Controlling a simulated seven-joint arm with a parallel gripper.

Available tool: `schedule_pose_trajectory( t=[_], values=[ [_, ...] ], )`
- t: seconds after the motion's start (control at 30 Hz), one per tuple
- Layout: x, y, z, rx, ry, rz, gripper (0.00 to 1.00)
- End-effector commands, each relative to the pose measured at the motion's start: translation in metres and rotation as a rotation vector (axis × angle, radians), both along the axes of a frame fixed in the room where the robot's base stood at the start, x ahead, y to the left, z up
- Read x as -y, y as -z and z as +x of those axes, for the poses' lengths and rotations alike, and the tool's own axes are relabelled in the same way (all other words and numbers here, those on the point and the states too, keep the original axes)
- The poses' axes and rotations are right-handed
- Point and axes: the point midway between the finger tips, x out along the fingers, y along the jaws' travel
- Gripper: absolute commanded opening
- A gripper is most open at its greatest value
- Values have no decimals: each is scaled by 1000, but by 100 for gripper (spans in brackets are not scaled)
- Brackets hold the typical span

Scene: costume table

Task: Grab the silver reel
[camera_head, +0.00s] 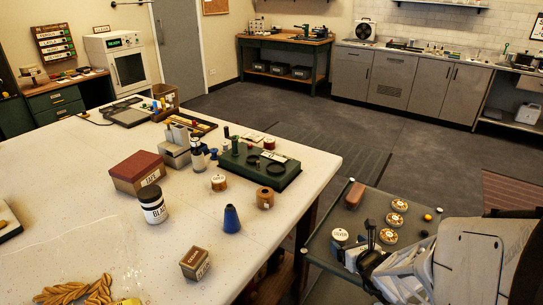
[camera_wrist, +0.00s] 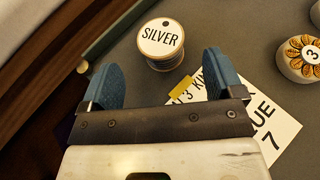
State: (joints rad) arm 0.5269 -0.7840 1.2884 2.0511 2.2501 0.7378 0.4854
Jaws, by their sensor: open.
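The silver reel (camera_wrist: 160,40) is a short spool with a white top lettered SILVER. It stands upright on the grey side table, just beyond my fingertips in the wrist view. In the head view the silver reel (camera_head: 340,236) is at the left part of that table, beside my gripper (camera_head: 368,238). My gripper (camera_wrist: 158,72) is open and empty, its two blue fingers spread wide with the reel ahead of the gap between them. I cannot tell the height of the fingertips above the table.
Several reels with flower-patterned tops (camera_head: 389,236) stand right of the silver reel. A white printed card (camera_wrist: 262,125) lies partly under my gripper in the wrist view. A reddish-brown block (camera_head: 355,195) is at the far side. The large white table (camera_head: 100,190) stands to the left.

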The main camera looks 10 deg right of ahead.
Motion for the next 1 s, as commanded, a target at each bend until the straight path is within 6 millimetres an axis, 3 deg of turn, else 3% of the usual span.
schedule_pose_trajectory(
  t=[0.57,1.0],
  values=[
    [-1,4,10,0,-1,-1,87],
    [-3,19,50,0,-2,-1,87]
  ],
)
